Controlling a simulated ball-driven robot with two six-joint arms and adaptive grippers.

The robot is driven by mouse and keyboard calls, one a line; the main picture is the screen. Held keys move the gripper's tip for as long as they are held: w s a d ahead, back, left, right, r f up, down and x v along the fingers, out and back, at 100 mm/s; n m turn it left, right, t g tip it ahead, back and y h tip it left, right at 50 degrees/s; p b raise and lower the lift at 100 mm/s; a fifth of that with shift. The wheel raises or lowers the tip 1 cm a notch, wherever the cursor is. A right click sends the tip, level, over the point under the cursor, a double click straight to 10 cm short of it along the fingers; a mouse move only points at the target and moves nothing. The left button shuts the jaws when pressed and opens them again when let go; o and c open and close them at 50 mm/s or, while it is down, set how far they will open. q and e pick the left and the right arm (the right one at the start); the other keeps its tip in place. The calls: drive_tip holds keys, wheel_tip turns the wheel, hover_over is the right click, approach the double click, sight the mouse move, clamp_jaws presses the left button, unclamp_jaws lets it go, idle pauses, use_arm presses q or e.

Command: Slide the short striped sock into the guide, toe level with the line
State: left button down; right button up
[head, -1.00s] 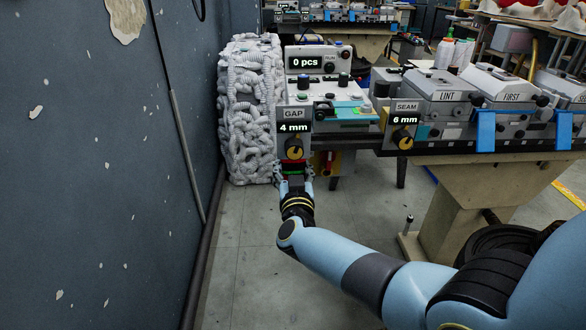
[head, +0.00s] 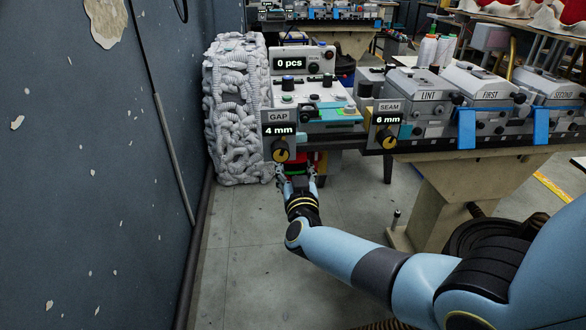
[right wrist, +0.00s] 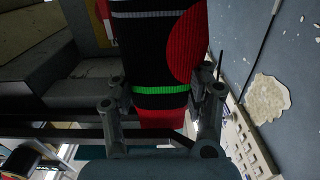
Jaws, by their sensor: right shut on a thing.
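My right gripper (head: 296,176) is shut on the striped sock, in front of and just below the GAP box (head: 278,134). In the right wrist view the sock (right wrist: 158,62) is black with thin grey stripes, a green stripe, a red patch and a red end nearest me. The fingers of the right gripper (right wrist: 166,92) stand on both sides of it. In the head view the sock is mostly hidden behind the gripper. The linking machine (head: 328,116) stands beyond. I cannot make out its guide or line clearly. My left gripper is not in view.
A SEAM box (head: 384,124) reading 6 mm and units marked LINT (head: 424,104) and FIRST (head: 486,100) run along the bench to the right. A pale stack of knitted goods (head: 236,112) stands left of the machine. The blue wall (head: 90,190) is on the left.

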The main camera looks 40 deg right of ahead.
drive_tip(key=shift+s+d+p, duration=0.25)
drive_tip(key=shift+s+d, duration=0.2)
drive_tip(key=shift+d, duration=0.3)
drive_tip(key=shift+s+d+p, duration=0.25)
drive_tip(key=shift+s+d, duration=0.2)
drive_tip(key=shift+d, duration=0.3)
drive_tip(key=shift+d, duration=0.1)
drive_tip(key=shift+s+d, duration=0.65)
drive_tip(key=shift+d, duration=0.35)
drive_tip(key=o, duration=1.4)
drive_tip(key=shift+a+p, duration=0.1)
drive_tip(key=shift+p, duration=0.2)
drive_tip(key=shift+c, duration=0.5)
